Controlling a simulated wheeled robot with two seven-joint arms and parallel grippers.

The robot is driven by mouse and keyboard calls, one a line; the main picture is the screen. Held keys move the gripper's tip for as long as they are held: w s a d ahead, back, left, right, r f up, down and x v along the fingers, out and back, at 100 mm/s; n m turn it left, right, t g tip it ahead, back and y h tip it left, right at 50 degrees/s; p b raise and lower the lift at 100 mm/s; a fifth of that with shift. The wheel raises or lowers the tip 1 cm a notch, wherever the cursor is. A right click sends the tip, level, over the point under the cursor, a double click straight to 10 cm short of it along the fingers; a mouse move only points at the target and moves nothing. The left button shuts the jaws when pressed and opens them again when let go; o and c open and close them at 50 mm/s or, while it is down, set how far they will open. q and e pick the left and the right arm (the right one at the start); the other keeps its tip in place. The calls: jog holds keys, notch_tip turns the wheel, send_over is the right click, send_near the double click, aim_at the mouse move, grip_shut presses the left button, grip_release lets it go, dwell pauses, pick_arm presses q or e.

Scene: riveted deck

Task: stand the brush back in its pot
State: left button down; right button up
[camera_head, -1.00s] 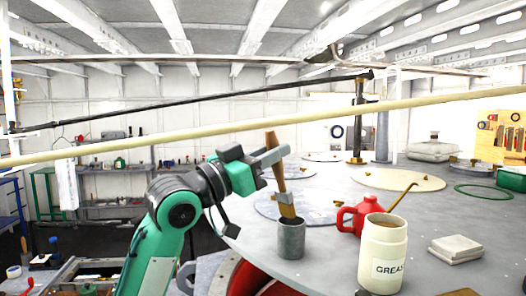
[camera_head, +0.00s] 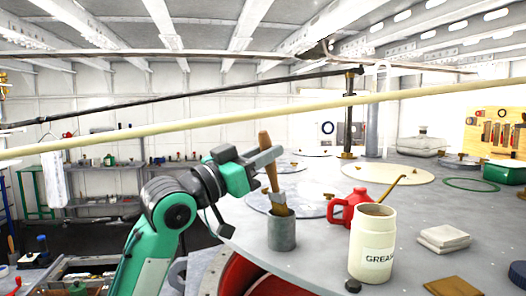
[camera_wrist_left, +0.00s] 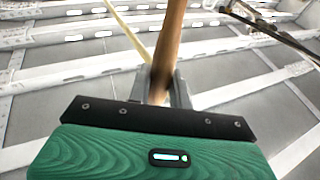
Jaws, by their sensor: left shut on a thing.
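The brush has a long wooden handle (camera_head: 269,165), a pale metal band and brown bristles, and it stands nearly upright with a slight tilt. My left gripper (camera_head: 262,161) is shut on the handle, part of which shows above the fingers. The bristles are at the mouth of the grey metal pot (camera_head: 281,234); their lower ends are hidden behind the rim and look to be inside it. The pot stands upright on the grey round table. In the left wrist view the handle (camera_wrist_left: 169,42) rises between the fingers (camera_wrist_left: 160,88). My right gripper is not in view.
A red oil can (camera_head: 345,208) with a brass spout and a cream grease jar (camera_head: 372,245) stand close right of the pot. Pale stacked blocks (camera_head: 444,238) lie further right. The table edge runs close in front of the pot.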

aim_at(270, 182)
pick_arm(q)
jog(key=shift+w+d+f+b, duration=0.1)
jog(key=shift+f+b, duration=0.15)
jog(key=shift+f, duration=0.2)
jog(key=shift+w+d+f+b, duration=0.1)
jog(key=shift+f+b, duration=0.1)
jog(key=shift+f, duration=0.25)
jog(key=shift+w+d+f+b, duration=0.1)
jog(key=shift+f+b, duration=0.2)
jog(key=shift+f, duration=0.2)
jog(key=shift+w+d+f+b, duration=0.1)
jog(key=shift+f+b, duration=0.15)
jog(key=shift+f, duration=0.2)
jog(key=shift+w+d+f+b, duration=0.1)
jog(key=shift+w+f+b, duration=0.1)
jog(key=shift+f+b, duration=0.55)
jog(key=c, duration=1.4)
grip_release()
jog(key=shift+f, duration=0.25)
jog(key=shift+o, duration=1.1)
jog(key=shift+w+d, duration=0.1)
jog(key=shift+w, duration=0.05)
